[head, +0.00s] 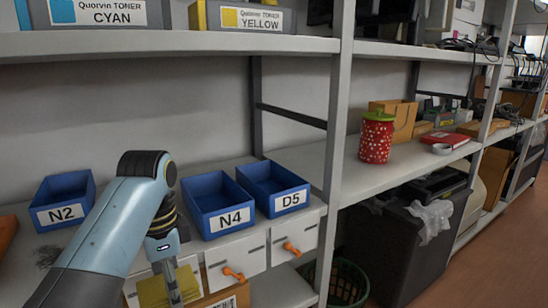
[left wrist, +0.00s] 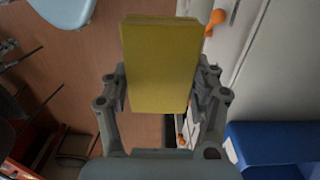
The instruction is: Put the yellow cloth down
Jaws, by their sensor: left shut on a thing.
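The yellow cloth (head: 153,291) is a folded, flat block in front of the white drawers, low in the head view. It fills the top middle of the left wrist view (left wrist: 161,60). My left gripper (head: 174,289) is shut on the yellow cloth, with one finger on each side of it (left wrist: 160,82). In the left wrist view, brown floor shows beyond and beside the cloth. My right gripper is not in view.
Blue bins N2 (head: 64,199), N4 (head: 217,205) and D5 (head: 272,188) stand on the shelf. White drawers with orange handles (head: 233,273) sit below. A brown box (head: 224,297) is at the bottom edge. A red spotted jar (head: 376,139) stands on the right shelf.

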